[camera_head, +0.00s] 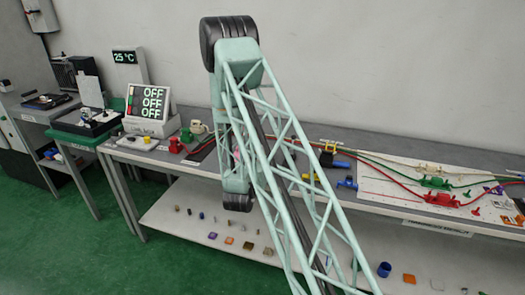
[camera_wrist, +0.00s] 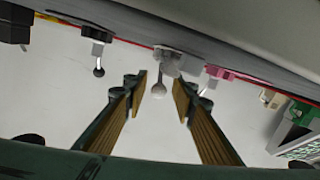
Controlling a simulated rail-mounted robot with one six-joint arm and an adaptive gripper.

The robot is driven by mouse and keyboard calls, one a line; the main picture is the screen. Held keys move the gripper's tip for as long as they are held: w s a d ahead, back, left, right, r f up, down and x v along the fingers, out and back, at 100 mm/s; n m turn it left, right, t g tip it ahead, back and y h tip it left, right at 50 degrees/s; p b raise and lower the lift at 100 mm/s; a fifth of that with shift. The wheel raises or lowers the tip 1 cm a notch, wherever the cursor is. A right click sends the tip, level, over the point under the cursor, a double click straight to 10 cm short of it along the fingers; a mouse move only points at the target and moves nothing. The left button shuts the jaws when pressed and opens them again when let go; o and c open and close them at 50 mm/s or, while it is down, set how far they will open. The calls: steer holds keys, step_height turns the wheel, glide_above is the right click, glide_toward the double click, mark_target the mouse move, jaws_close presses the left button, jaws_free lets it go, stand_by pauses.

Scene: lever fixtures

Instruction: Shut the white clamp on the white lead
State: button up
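In the wrist view my gripper (camera_wrist: 158,88) is open, with its two long fingers apart. A pale lever with a round white knob (camera_wrist: 158,91) hangs in the gap between the fingertips, apparently touching neither. It comes from a white-grey clamp (camera_wrist: 170,62) just beyond the tips. Whether a white lead lies in that clamp cannot be told here. In the head view my arm hides the gripper and the fixture it is at.
In the wrist view a black-knobbed clamp (camera_wrist: 98,40) is on the left, a pink clamp (camera_wrist: 218,74) on the right, and a beige one (camera_wrist: 272,98) further right. The head view shows a board (camera_head: 385,190) with coloured leads and clamps, and a display box (camera_head: 150,110) reading OFF.

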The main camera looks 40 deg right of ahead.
steer(key=v, duration=0.9)
steer(key=shift+a, duration=0.1)
steer(key=shift+w+r, duration=0.1)
stand_by(0.5)
steer(key=shift+w+a+r+y, duration=0.5)
steer(key=shift+w+r, duration=0.05)
steer(key=shift+r, duration=0.15)
steer(key=s+a+r+n+g+y, duration=0.15)
steer(key=a+r+y, duration=0.65)
steer(key=a+r, duration=0.85)
steer(key=s+a+r+n+g+y, duration=0.25)
steer(key=s+a+r, duration=0.45)
steer(key=s+a, duration=0.5)
steer(key=s+a+r+n+g, duration=0.1)
steer(key=s+r+n, duration=0.1)
steer(key=s, duration=1.5)
steer(key=s+a+r+n+g+y, duration=0.1)
steer(key=s+r, duration=0.3)
steer(key=s, duration=1.3)
steer(key=shift+r+n+g+p, duration=0.15)
steer(key=shift+n+g+p, duration=0.2)
steer(key=shift+n+g, duration=0.2)
